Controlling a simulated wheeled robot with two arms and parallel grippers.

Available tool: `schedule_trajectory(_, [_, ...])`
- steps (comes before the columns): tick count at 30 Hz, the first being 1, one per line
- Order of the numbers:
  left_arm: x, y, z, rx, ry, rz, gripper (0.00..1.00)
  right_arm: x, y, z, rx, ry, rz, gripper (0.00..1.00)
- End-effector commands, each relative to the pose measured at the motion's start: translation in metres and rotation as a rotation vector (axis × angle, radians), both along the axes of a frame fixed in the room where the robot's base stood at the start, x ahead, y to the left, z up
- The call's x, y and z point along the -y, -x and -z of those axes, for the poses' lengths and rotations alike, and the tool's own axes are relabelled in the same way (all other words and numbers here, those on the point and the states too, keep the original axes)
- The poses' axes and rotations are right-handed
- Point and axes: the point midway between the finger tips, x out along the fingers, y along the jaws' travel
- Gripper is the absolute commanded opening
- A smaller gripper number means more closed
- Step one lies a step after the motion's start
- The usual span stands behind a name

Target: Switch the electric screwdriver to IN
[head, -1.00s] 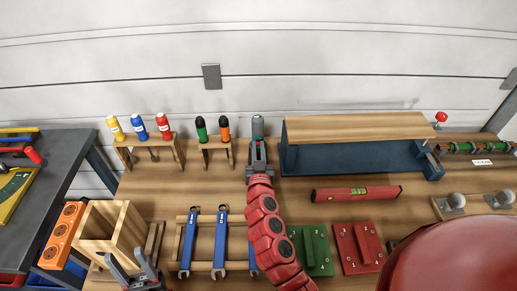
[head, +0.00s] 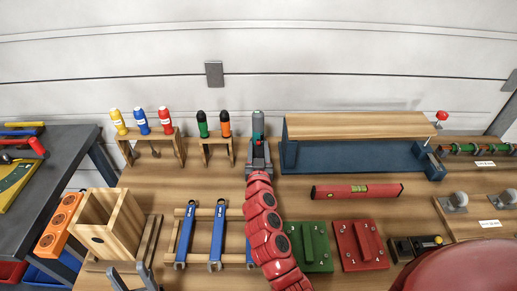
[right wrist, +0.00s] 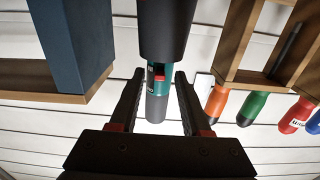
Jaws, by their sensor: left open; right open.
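The electric screwdriver (head: 258,125) stands upright at the back of the bench, grey at its end with a teal band. In the right wrist view, the screwdriver (right wrist: 157,108) shows a black body, a teal part with a small red switch (right wrist: 159,77), and a grey end. My right gripper (head: 259,146) is at the screwdriver; its open fingers (right wrist: 160,75) lie on either side of the teal part, with gaps visible. I cannot read the switch's setting. My left gripper (head: 134,272) is open and empty at the lower left, by the wooden box.
Racks with green and orange (head: 224,124) and yellow, blue and red (head: 166,120) screwdrivers stand to the left. A blue metal frame under a wooden shelf (head: 355,126) is close on the right. A red level (head: 357,191), wrenches (head: 218,235) and a wooden box (head: 124,218) lie nearer.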

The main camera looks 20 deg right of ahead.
Motion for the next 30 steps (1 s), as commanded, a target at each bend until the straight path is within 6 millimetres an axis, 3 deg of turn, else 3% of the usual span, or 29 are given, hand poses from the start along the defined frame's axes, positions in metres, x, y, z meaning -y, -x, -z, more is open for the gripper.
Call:
schedule_trajectory(7, [0.0, 0.0, 0.0, 0.0, 0.0, 0.0, 0.5, 0.0, 0.0, -0.009, 0.003, 0.0, -0.001, 0.47])
schedule_trajectory(12, [0.0, 0.0, 0.002, 0.0, 0.0, 0.0, 0.5, -0.002, 0.001, -0.04, 0.007, 0.0, -0.004, 0.47])
schedule_trajectory(17, [0.0, 0.0, 0.012, 0.0, 0.0, 0.0, 0.5, -0.011, 0.036, -0.034, 0.0, 0.001, -0.004, 0.47])
schedule_trajectory(30, [0.0, 0.0, 0.039, 0.0, 0.0, 0.0, 0.5, -0.036, 0.129, -0.044, 0.0, 0.0, -0.005, 0.47])
